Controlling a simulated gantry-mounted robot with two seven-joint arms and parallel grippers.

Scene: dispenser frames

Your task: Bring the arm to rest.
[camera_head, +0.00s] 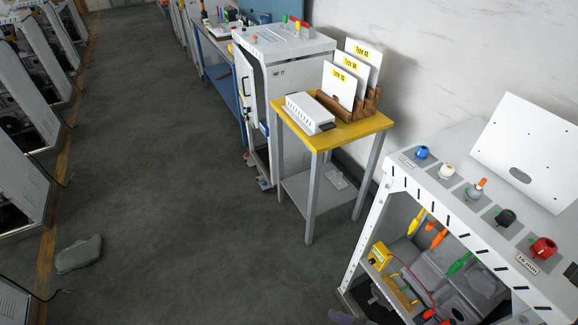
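Neither of my grippers can be made out in the head view, and no arm of mine is clearly visible. A small dark purple-grey shape (345,317) shows at the bottom edge, beside the foot of the near dispenser frame, and is cut off; I cannot tell what it is. The near dispenser frame (408,177) stands at the lower right, with blue, white, orange, black and red knobs along its top.
A yellow-topped table (318,143) holds a white box (309,113) and a wooden rack of labelled plates (344,84). Another white cabinet (282,42) stands behind it. A grey lump (78,254) lies on the floor at left. The middle floor (190,200) is clear.

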